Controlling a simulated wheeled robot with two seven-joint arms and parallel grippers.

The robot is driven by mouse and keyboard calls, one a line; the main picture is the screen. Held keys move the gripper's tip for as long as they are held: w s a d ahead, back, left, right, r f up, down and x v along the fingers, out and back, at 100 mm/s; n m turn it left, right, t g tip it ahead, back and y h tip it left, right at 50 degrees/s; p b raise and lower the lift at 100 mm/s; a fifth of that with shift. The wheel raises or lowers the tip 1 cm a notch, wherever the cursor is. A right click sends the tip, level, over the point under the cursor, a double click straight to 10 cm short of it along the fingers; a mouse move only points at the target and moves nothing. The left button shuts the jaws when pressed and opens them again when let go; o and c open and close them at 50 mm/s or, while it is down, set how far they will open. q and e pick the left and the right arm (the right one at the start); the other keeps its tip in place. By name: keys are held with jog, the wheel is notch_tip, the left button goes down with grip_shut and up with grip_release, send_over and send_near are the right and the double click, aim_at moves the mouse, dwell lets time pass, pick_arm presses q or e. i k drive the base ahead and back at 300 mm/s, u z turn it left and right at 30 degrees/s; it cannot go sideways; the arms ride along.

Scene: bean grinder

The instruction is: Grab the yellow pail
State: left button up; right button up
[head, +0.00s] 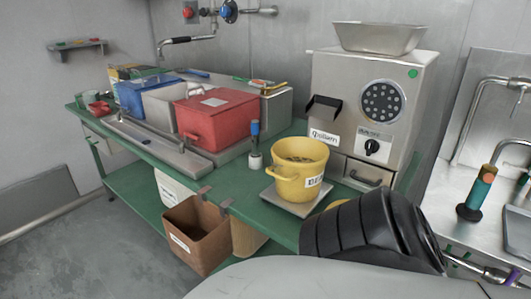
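The yellow pail (299,177) stands upright on a small flat metal plate (268,198) at the near edge of the green table, right of centre. It has side handles and a white label on its front, and dark contents show inside. A black ribbed part, likely my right arm, fills the lower right and hides the table in front of the pail's right side. Neither of my grippers shows, and nothing is seen touching the pail.
A steel grinder (371,115) with a tray on top stands behind the pail. A brown box (196,233) hangs at the table's front edge.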

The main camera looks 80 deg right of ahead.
aim_at(299, 164)
jog(key=i, duration=1.3)
jog(key=z, duration=2.05)
